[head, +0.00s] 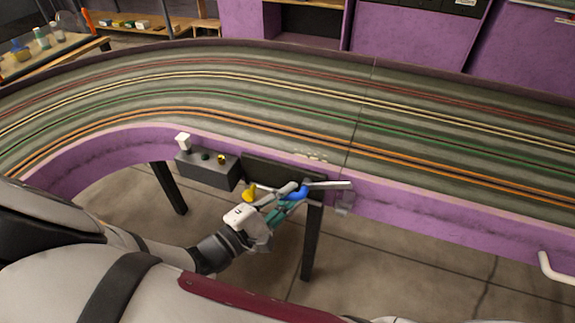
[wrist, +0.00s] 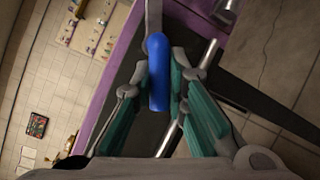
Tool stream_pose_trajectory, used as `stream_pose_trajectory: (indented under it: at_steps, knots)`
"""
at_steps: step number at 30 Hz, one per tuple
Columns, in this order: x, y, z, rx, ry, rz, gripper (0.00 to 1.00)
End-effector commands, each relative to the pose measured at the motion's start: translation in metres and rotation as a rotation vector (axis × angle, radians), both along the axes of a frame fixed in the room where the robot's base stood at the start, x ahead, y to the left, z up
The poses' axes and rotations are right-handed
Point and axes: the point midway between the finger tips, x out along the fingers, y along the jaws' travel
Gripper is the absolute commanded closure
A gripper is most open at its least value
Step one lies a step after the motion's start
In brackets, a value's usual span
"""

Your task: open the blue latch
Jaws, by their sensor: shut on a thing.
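The blue latch (head: 296,192) is on the front of the purple track side, at a dark panel (head: 262,170). A light metal bar (head: 328,185) runs to the right from beside it. In the wrist view the blue latch (wrist: 158,72) stands between the two fingers of my gripper (wrist: 160,82). My gripper (head: 287,197) is shut on the latch in the head view, with its teal fingers partly hiding it. A yellow knob (head: 249,193) sits just left of my gripper. How far the latch is turned is hard to tell.
A grey control box (head: 207,168) with a white knob (head: 183,141) is left of the panel. Dark legs (head: 313,243) stand under the track (head: 330,115). A white handle (head: 553,268) sticks out at far right. The floor (head: 405,270) at front right looks clear.

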Motion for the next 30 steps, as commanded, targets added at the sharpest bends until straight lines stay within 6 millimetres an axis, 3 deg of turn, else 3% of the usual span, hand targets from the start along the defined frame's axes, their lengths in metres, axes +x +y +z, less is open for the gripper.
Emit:
stream_pose_trajectory:
  at_steps: [18, 30]
  knots:
    - [-0.006, -0.012, -0.015, -0.551, 0.201, 0.002, 1.00]
    - [-0.009, -0.019, -0.019, -0.813, 0.297, 0.004, 1.00]
